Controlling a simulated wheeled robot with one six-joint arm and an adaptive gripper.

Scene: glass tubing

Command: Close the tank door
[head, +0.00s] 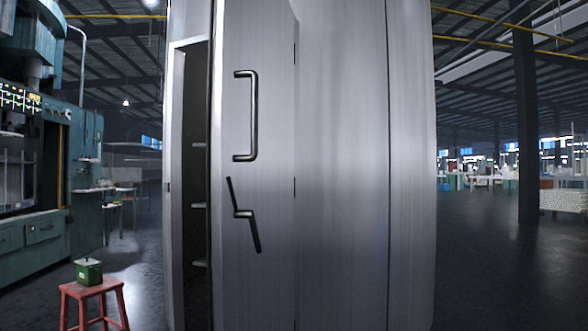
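The tank (343,170) is a tall brushed-metal cabinet that fills the middle of the head view. Its door (264,278) stands ajar, with a dark gap along its left edge where shelves show inside. A dark D-shaped handle (252,116) is on the upper part of the door. A dark angled lever (244,215) sits below it, tilted from upper left to lower right. The door's right side meets the tank body. My gripper is not in view.
A red stool (94,290) with a green canister (88,271) stands at lower left. A large green machine (45,170) is at the far left. A dark pillar (526,120) and distant tables are at right. The floor right of the tank (490,270) is clear.

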